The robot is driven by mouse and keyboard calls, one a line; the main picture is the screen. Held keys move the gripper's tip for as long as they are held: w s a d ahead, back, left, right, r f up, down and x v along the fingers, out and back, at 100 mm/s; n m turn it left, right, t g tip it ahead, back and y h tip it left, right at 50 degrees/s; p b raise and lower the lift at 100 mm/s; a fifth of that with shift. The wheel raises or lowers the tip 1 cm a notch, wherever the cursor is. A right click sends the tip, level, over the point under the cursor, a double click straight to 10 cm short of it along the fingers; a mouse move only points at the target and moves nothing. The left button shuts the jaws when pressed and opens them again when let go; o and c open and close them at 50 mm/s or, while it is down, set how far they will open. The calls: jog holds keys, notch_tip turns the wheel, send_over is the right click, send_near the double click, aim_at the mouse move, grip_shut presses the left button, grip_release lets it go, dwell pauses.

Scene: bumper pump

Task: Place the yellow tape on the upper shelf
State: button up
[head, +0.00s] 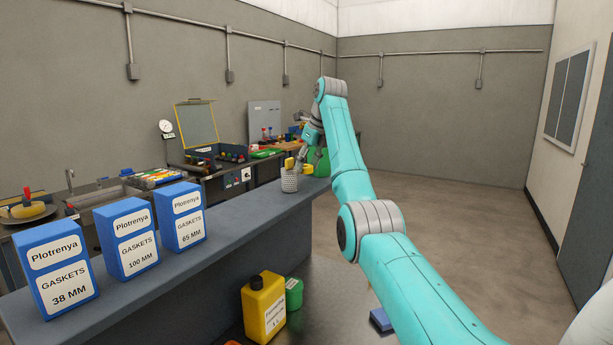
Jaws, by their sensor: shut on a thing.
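My gripper (299,155) is far off along the grey upper shelf (235,225), over its far end and pointing down. It is small in the head view, and its fingers are partly hidden by the arm. It is shut on a small yellow thing (289,163), which looks like the yellow tape. The yellow thing appears just above or behind the rim of a grey perforated cup (289,183); I cannot tell whether it touches the cup or the shelf.
Three blue gasket boxes (126,238) stand along the near shelf. A green container (319,161) and another small yellow item (308,170) are near the gripper. Below are a yellow bottle (264,308), a green can (294,292) and a blue item (381,319). The mid-shelf is clear.

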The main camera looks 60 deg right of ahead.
aim_at(310, 167)
jog(key=shift+f, duration=1.75)
jog(key=shift+f, duration=0.1)
jog(key=o, duration=0.6)
jog(key=shift+o, duration=0.2)
